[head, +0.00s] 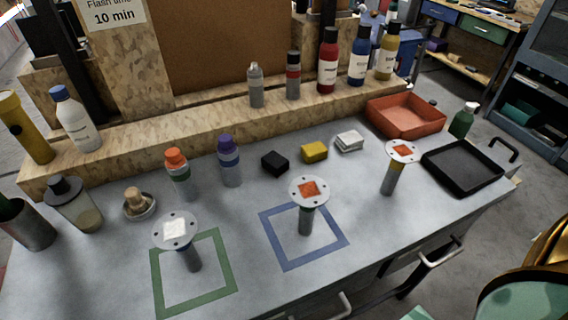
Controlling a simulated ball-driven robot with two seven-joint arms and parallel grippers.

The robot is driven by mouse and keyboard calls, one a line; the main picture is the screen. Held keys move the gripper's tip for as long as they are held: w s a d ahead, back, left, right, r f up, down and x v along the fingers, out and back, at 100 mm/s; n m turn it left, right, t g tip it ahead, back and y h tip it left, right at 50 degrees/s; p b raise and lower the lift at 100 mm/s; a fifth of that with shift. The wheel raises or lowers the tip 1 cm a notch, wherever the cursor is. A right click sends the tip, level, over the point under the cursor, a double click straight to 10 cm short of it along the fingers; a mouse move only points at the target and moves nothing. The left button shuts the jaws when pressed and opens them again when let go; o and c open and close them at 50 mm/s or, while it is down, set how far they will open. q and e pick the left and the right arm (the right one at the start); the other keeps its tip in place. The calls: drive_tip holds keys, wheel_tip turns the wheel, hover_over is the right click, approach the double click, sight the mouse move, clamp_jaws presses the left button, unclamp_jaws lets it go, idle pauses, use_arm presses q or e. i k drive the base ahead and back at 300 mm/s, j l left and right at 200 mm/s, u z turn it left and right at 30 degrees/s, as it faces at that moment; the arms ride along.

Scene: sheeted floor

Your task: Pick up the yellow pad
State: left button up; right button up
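The yellow pad (314,152) is a small block lying on the grey workbench (230,255), near the back. It sits between a black block (275,162) on its left and a white pad (349,141) on its right, apart from both. Its top and front faces show and nothing covers it. Neither of my grippers can be made out in the head view. A gold and dark rounded shape shows at the lower right edge; I cannot tell any fingers there.
Three disc-topped stands (309,189) rise in front of the blocks, two within taped squares. Bottles (229,161) stand left of the blocks. A red tray (404,117) and a black tray (462,168) are at right. A wooden ledge (210,115) runs behind.

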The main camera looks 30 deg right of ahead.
sight(317, 151)
drive_tip(key=k+j, duration=0.75)
drive_tip(key=k, duration=0.1)
